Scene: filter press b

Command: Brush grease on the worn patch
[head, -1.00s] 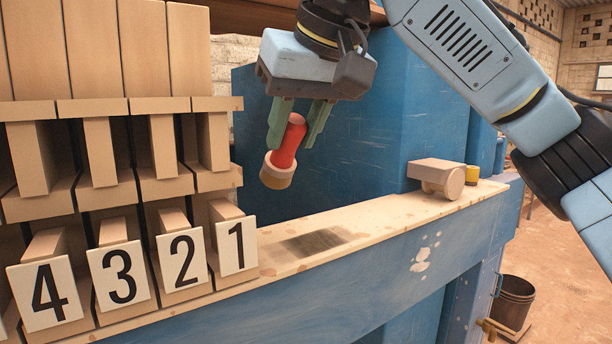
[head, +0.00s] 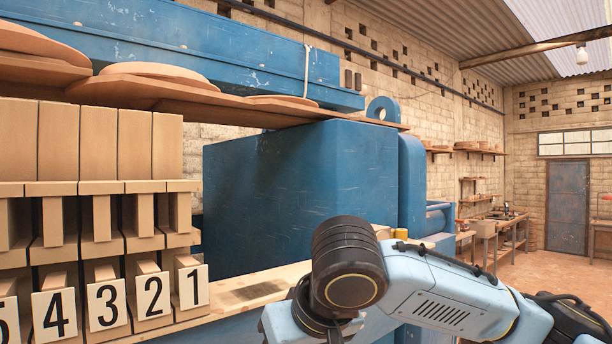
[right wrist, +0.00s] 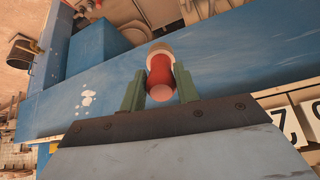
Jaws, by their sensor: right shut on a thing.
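The worn patch is a dark grey smear (head: 254,291) on the pale wooden ledge (head: 225,303), right of the plate marked 1 in the head view. My right gripper (right wrist: 159,69) is shut on the brush, which has a red handle (right wrist: 160,76) and a tan round head (right wrist: 159,48). In the right wrist view the brush is in front of the blue beam (right wrist: 225,50), apart from the patch as far as I can tell. The head view shows my right arm, but its gripper and brush are out of sight. My left gripper is not in view.
Wooden blocks with number plates (head: 152,296) stand left of the patch. A big blue press body (head: 300,195) rises behind the ledge. A small yellow-topped pot (head: 401,233) shows just behind my right arm. A dark bucket (right wrist: 22,50) stands on the floor.

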